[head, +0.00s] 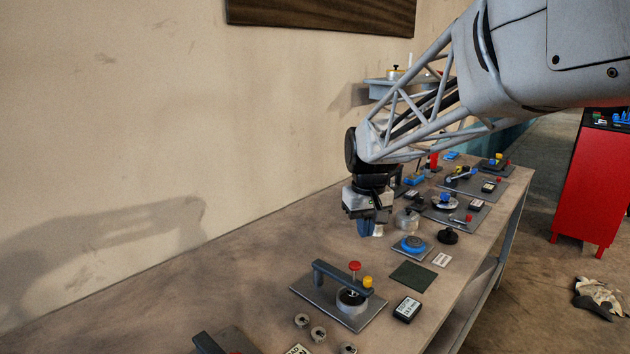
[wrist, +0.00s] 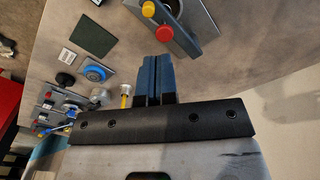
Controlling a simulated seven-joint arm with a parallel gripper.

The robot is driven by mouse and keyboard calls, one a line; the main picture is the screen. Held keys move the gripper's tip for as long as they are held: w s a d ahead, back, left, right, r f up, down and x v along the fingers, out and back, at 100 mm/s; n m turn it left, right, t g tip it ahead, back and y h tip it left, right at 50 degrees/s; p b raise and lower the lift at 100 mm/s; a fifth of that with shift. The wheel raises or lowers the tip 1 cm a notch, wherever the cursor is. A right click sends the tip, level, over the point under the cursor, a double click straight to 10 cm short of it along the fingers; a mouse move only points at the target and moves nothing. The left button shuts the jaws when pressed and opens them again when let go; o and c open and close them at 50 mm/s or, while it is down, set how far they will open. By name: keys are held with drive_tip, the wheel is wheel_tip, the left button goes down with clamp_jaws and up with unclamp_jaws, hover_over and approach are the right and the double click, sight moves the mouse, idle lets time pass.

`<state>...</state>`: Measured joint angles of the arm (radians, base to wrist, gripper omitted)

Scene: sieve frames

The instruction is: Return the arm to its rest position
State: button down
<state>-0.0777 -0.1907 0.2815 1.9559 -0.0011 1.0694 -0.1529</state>
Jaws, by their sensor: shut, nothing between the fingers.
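My gripper (head: 370,229) hangs from the arm above the bench, pointing down, in the head view. In the wrist view its two blue fingers (wrist: 157,80) lie side by side and are shut with nothing between them. It is clear of the fixture with a red knob (head: 355,266) and a yellow knob, which stands nearer the camera. In the wrist view the red knob (wrist: 148,9) shows beyond the fingertips. A round blue-topped piece (head: 410,243) on a grey plate lies to the right of my gripper in the head view.
The bench (head: 240,262) is bare along the wall side. A dark green square (head: 413,275), a black labelled box (head: 407,309) and several small metal rings (head: 318,334) lie near its front. More fixtures stand farther back. A wall shelf (head: 376,88) and a red cabinet (head: 587,180) stand beyond.

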drive_tip(key=s+d+f+m+t, duration=0.1)
drive_tip(key=s+d, duration=0.1)
drive_tip(key=s, duration=1.3)
drive_tip(key=s+d+f+m+t, duration=0.1)
drive_tip(key=s+d+f, duration=0.1)
drive_tip(key=s, duration=1.3)
drive_tip(key=shift+d+m, duration=0.4)
drive_tip(key=shift+d, duration=0.1)
drive_tip(key=shift+r, duration=0.1)
idle(0.3)
drive_tip(key=s+d+r, duration=0.3)
drive_tip(key=s+d, duration=0.7)
idle(1.6)
drive_tip(key=shift+w+a, duration=0.1)
drive_tip(key=shift+w, duration=0.05)
idle(0.8)
